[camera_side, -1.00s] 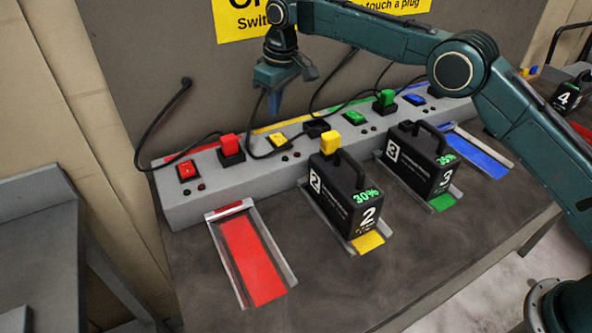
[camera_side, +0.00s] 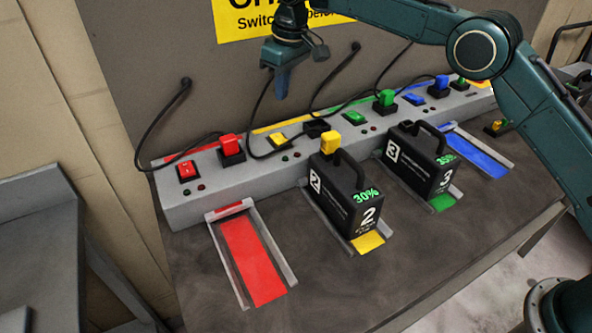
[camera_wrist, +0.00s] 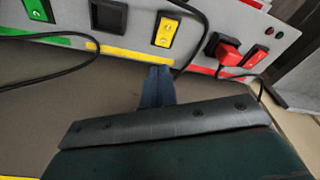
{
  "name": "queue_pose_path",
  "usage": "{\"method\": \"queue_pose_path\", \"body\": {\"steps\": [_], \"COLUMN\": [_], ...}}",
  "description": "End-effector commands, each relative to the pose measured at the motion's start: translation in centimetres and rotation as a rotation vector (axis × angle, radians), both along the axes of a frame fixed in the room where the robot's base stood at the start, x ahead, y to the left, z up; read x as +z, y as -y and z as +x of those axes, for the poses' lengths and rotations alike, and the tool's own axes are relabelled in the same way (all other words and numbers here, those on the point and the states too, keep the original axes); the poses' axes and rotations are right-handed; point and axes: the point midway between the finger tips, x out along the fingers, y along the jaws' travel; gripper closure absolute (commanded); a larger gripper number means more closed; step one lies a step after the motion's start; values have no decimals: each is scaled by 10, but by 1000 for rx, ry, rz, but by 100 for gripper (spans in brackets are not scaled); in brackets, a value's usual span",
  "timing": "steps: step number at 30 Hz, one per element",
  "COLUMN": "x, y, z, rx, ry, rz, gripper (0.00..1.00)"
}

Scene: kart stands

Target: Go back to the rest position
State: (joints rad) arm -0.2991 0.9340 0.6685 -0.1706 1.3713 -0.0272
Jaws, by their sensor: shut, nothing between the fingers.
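My gripper (camera_side: 283,84) is shut and empty. In the side view it hangs in the air above the charging strip, in front of the back wall. In the wrist view its closed fingers (camera_wrist: 158,86) point toward the strip, near the yellow switch. The battery marked 2 (camera_side: 345,195) stands in the yellow bay, with a yellow plug (camera_side: 330,142) on its top and a 30% readout. The battery marked 3 (camera_side: 416,160) stands in the green bay. My gripper is apart from all of them.
The charging strip (camera_side: 185,207) carries coloured switches, plugs and black cables. The red bay (camera_side: 252,262) is empty, as is the blue bay (camera_side: 482,155). A yellow sign (camera_side: 262,22) is on the wall. A grey table (camera_side: 40,235) stands at the left. The front of the bench is clear.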

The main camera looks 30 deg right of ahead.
Motion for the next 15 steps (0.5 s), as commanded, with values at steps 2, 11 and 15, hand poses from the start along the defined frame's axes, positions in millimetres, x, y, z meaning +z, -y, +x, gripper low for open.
{"method": "queue_pose_path", "body": {"steps": [2,11,15], "x": [17,74,97], "y": [9,46,63], "z": [-6,-43,-65], "rx": [-15,-82,-113], "ry": [10,49,67], "rz": [5,25,34], "gripper": [100,100,100]}}
